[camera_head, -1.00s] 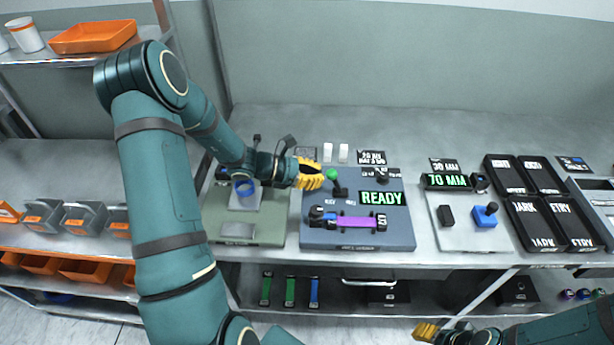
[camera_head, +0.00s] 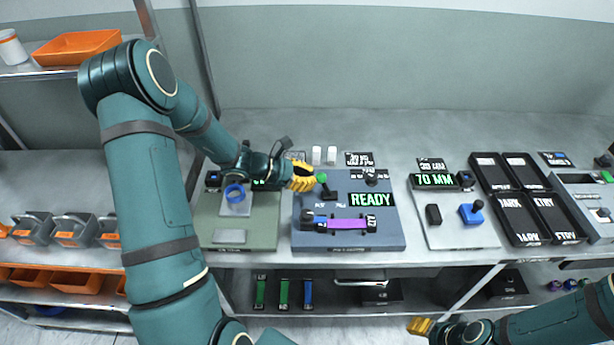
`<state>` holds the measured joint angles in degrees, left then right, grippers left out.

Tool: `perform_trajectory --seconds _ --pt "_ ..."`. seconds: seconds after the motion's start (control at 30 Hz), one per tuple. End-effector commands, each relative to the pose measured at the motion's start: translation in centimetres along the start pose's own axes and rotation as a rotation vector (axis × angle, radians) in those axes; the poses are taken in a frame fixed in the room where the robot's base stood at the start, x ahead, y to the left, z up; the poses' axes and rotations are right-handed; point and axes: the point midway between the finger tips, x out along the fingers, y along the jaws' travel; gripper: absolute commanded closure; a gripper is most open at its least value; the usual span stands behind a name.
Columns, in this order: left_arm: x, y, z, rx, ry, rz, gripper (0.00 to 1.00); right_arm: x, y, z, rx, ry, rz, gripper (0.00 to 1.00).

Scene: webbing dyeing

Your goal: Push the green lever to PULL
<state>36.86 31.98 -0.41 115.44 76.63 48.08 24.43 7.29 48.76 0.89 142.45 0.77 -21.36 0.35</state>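The green lever has a green ball knob (camera_head: 321,177) on a short dark stem, on the blue-grey panel (camera_head: 385,236) in the middle of the bench. The knob leans slightly left of its black base (camera_head: 329,194). Small labels in front of it are too small to read. My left gripper (camera_head: 303,176), with yellow fingers, is just left of the knob, very near or touching it. Its fingers look closed together, with nothing between them. My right gripper (camera_head: 420,326) is low at the bottom edge, away from the panel; its fingers are too small to judge.
The panel has a green READY display (camera_head: 371,199) and a purple strip (camera_head: 346,225) across black holders. A green-grey station (camera_head: 212,237) stands left, under my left arm. A 70 MM display (camera_head: 436,181), a blue joystick (camera_head: 472,212) and black trays (camera_head: 548,217) are to the right.

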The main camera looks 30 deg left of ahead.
Motion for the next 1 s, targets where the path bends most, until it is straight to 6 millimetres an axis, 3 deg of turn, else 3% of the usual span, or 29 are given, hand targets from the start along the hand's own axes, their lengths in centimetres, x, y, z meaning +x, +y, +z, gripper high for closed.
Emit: perform_trajectory --seconds 0.37,0.73,1.0 --pt "0.3 -0.2 1.3 0.021 0.102 0.004 1.00 -1.6 -0.6 -0.6 0.003 0.012 0.001 0.53" --pt "1.8 -0.7 3.6 0.074 0.369 0.023 1.00 -6.0 -2.0 -1.1 0.003 0.011 -0.008 0.53" --pt "3.0 -0.9 4.1 0.080 0.434 0.031 1.00 -6.8 -2.2 -1.1 0.004 0.010 -0.010 0.53"
